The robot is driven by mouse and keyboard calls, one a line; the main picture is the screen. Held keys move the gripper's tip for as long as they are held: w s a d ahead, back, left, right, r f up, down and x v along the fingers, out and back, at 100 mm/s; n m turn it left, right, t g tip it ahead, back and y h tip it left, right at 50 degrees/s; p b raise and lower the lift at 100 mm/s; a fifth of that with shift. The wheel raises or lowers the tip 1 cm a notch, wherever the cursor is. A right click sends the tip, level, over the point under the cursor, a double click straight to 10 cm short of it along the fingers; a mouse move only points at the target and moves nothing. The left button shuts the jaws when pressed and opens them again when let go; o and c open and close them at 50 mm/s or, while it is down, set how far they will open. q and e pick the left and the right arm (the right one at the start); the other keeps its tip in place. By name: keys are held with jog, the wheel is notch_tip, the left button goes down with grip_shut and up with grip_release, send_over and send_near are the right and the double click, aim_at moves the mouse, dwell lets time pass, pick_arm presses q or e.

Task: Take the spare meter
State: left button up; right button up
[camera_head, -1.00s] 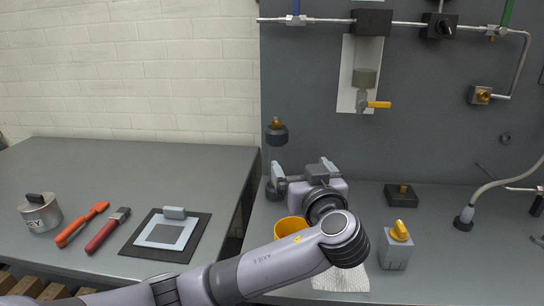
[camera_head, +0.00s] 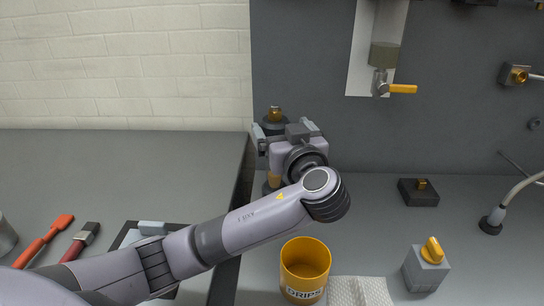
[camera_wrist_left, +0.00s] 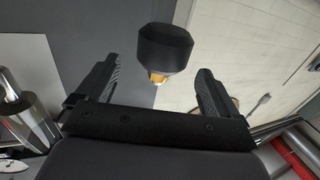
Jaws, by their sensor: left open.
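The likely spare meter stands upright at the back left of the right-hand bench, with a black cap (camera_head: 274,127) and a brass fitting on top. My left gripper (camera_head: 284,130) is in front of it and hides most of its body. In the left wrist view the black cap (camera_wrist_left: 165,46), with brass showing at its end, lies ahead between the spread fingers. My left gripper (camera_wrist_left: 158,70) is open and empty there, and I see no contact with the meter. My right gripper is not in view.
A yellow DRIPS cup (camera_head: 304,272) and white cloth (camera_head: 360,292) are below my arm. A grey block with a yellow knob (camera_head: 426,268) and a black block (camera_head: 418,192) stand right. A yellow-handled valve (camera_head: 402,89) is on the wall panel. Tools lie on the left bench.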

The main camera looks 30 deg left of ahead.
aim_at(272, 118)
pick_arm(q)
jog(key=p+x, duration=0.1)
jog(key=x, duration=0.2)
jog(key=p+x, duration=0.1)
jog(key=x, duration=0.2)
jog(key=shift+w+a+f, duration=0.2)
jog(key=shift+a+f, duration=0.05)
grip_shut()
